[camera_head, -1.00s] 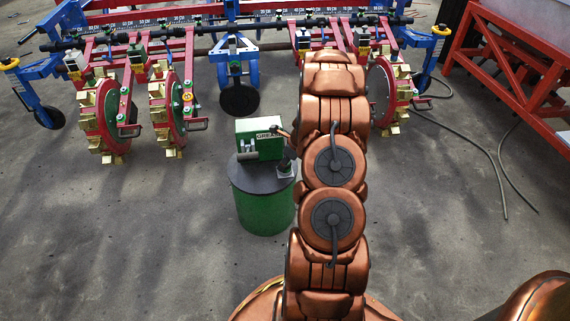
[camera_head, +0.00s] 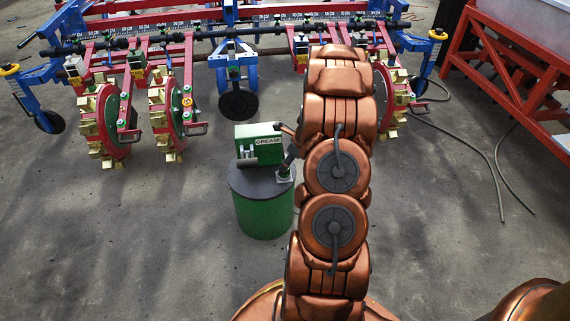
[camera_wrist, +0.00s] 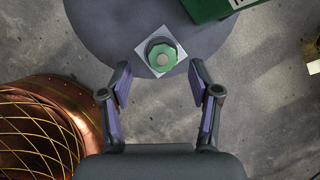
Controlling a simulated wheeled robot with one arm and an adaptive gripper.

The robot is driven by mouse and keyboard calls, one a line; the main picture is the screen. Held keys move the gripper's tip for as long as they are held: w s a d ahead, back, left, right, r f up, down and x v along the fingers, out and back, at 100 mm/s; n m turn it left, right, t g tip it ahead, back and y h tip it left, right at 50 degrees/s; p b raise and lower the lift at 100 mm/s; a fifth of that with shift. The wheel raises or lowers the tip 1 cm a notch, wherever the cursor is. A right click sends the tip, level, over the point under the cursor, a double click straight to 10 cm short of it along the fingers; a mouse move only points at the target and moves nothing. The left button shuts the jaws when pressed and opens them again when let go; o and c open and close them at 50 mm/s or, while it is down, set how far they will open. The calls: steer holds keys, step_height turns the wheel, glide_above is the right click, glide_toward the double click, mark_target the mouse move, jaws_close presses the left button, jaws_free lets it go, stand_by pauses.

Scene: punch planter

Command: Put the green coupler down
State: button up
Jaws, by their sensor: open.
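In the wrist view the green coupler (camera_wrist: 161,55), round with a pale centre, sits on a white square pad (camera_wrist: 143,71) on the dark drum top (camera_wrist: 90,32). My gripper (camera_wrist: 160,72) is open. In the head view the green drum (camera_head: 264,215) stands left of my arm. My gripper (camera_head: 291,156) shows as a small dark shape over the pad (camera_head: 283,176).
A green box marked GREASE (camera_head: 258,144) stands on the drum beside the pad. A red and blue planter (camera_head: 180,45) with toothed wheels spans the back. A red frame (camera_head: 510,75) and loose cables (camera_head: 490,160) are at right. The floor at left is clear.

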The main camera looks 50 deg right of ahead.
steer(key=a+p+v, duration=0.1)
steer(key=p+v, duration=0.1)
steer(key=v, duration=0.5)
steer(key=s+a+r+n+g+y, duration=0.1)
steer(key=a+r+n, duration=0.35)
steer(key=a, duration=0.45)
steer(key=s+a+r+n+g+y, duration=0.1)
steer(key=a+r+n, duration=0.3)
steer(key=a+n, duration=0.3)
steer(key=s+a+r+n+g, duration=0.1)
steer(key=a+r+n, duration=0.3)
steer(key=a, duration=0.6)
steer(key=s+a+r+n+g, duration=0.3)
steer(key=s+a+r+n, duration=0.1)
steer(key=s+a+n, duration=0.5)
steer(key=s+a+r+n+g+h, duration=0.2)
steer(key=s+n, duration=0.6)
steer(key=s, duration=0.7)
steer(key=shift+s+a+r+h, duration=0.2)
steer(key=shift+a+h, duration=0.2)
steer(key=shift+h, duration=0.2)
step_height(320, 180, up, 33)
steer(key=w+t+p, duration=0.1)
steer(key=t+p, duration=0.1)
steer(key=p, duration=2.9)
steer(key=shift+w, duration=0.3)
